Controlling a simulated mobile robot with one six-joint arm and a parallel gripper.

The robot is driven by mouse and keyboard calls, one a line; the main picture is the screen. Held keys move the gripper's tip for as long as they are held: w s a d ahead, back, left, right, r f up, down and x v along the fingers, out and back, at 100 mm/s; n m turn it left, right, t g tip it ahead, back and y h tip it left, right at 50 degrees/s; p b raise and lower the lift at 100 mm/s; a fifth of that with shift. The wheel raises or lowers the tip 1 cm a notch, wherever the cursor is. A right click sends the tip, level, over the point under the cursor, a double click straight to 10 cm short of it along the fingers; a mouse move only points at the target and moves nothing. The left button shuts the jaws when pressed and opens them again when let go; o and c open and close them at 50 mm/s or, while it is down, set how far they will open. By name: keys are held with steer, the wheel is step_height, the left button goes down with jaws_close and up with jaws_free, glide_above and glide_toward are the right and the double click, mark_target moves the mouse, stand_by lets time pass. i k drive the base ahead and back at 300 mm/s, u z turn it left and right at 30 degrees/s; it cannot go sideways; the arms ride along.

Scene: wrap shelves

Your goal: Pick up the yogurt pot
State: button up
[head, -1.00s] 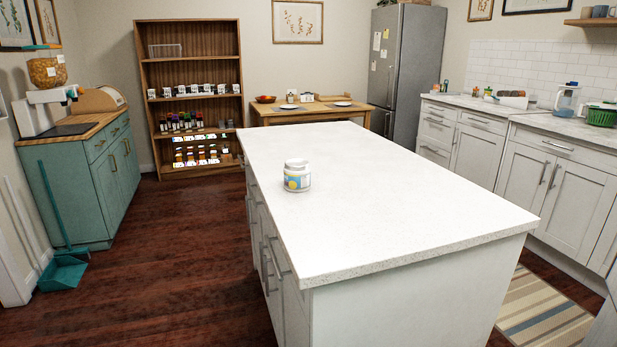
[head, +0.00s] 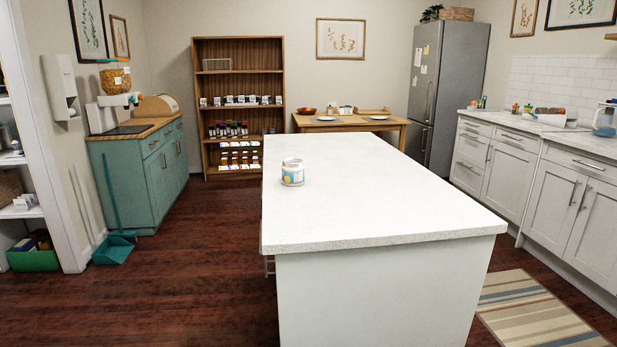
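The yogurt pot (head: 293,172) is a small white jar with a pale lid and a blue and yellow label. It stands upright on the white island counter (head: 380,215), near its left edge. Nothing touches the pot and its front is unobstructed. My gripper is not in the head view.
A teal cabinet (head: 146,180) stands at left with a teal dustpan (head: 114,249) beside it. A wooden shelf (head: 239,55) and a wooden table (head: 385,124) are at the back. White cabinets (head: 510,172) line the right. Open dark floor (head: 190,290) lies left of the island.

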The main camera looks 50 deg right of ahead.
mark_target(292, 168)
steer(key=u, duration=0.75)
steer(key=k, duration=0.15)
steer(key=z, duration=2.35)
steer(key=k, duration=0.65)
steer(key=u, duration=0.35)
steer(key=i, duration=0.5)
steer(key=z, duration=0.05)
